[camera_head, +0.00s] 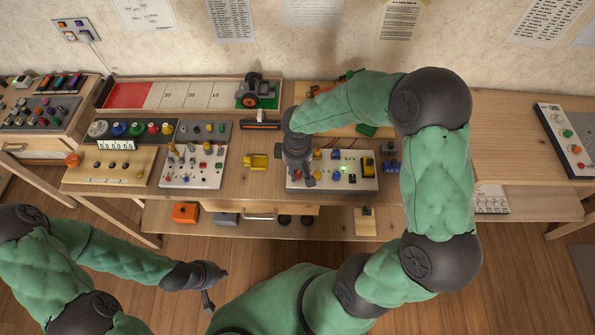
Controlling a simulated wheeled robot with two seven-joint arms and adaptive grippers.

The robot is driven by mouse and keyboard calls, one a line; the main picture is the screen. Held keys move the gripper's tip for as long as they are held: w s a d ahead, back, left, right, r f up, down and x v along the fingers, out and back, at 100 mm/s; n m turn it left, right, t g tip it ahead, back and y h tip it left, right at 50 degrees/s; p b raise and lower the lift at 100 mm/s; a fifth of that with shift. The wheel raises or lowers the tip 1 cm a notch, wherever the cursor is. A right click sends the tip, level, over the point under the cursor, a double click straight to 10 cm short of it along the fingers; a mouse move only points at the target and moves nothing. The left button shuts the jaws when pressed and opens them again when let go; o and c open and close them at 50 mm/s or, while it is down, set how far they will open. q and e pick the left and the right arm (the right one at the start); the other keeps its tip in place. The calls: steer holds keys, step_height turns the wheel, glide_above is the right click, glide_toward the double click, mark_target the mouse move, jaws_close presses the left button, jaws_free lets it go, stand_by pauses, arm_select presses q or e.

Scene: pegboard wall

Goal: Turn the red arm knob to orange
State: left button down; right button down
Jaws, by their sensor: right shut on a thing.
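A white control panel (345,184) lies on the wooden bench, with small coloured knobs and a lit green light (344,168). My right gripper (299,176) points down at the panel's left end and is shut on a small knob there. A bit of red (290,174) shows beside its fingertips; the gripper hides most of the knob, and its pointing direction cannot be read. No orange mark can be made out there. My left gripper (208,290) hangs low over the floor in front of the bench, away from the panel; its finger opening is unclear.
A second switch panel (190,182) and a yellow part (257,162) lie left of the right gripper. A long board with a red end (130,95) and a small wheeled vehicle (253,92) are behind. The bench's right side (515,155) is mostly clear.

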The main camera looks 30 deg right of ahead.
mark_target(298, 173)
steer(key=shift+m+b, duration=0.35)
steer(key=shift+m, duration=1.35)
steer(key=c, duration=1)
jaws_free()
steer(key=shift+c, duration=0.2)
step_height(298, 173, up, 12)
steer(key=shift+s+f, duration=0.1)
